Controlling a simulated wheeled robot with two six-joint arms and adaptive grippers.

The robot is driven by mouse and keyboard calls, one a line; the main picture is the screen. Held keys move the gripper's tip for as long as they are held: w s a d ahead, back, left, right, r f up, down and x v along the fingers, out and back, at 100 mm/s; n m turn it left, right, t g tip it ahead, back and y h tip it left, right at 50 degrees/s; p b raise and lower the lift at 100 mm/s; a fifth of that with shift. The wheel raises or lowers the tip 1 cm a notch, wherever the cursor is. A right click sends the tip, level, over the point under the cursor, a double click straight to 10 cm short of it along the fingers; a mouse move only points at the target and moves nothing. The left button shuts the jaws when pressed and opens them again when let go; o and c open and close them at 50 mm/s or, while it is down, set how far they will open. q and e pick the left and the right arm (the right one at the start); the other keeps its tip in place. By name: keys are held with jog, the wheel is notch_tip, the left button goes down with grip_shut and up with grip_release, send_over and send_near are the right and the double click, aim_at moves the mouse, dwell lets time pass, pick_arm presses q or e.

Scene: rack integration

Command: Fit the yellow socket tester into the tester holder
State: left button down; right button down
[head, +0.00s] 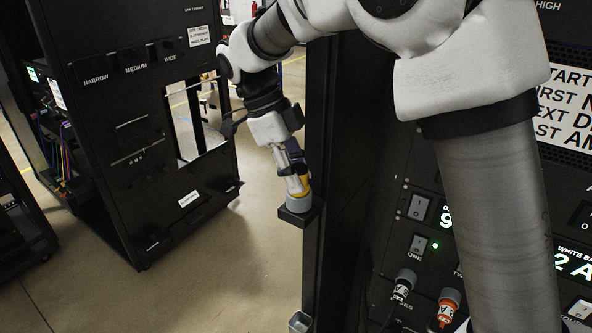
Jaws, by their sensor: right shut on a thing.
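My right gripper (292,172) points down and is shut on the yellow socket tester (304,184). Only a small yellow part of the tester shows between and beside the fingers. A grey rounded piece (298,203) is directly below the yellow part; I cannot tell whether it belongs to the tester or the holder. Under it is a small black bracket (297,217), apparently the tester holder, on the side of a dark upright post. The tester stands roughly upright at the bracket; how deep it sits is hidden. My left gripper is not in view.
A black panel (122,130) marked NARROW, MEDIUM and WIDE stands at left, with a window opening. A black rack with switches (417,207) and plugged connectors (449,306) is at right. A small grey box (300,322) is low on the post. The floor (225,270) between is clear.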

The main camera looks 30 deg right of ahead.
jog(key=c, duration=0.8)
grip_release()
jog(key=shift+o, duration=0.2)
jog(key=v, duration=1.2)
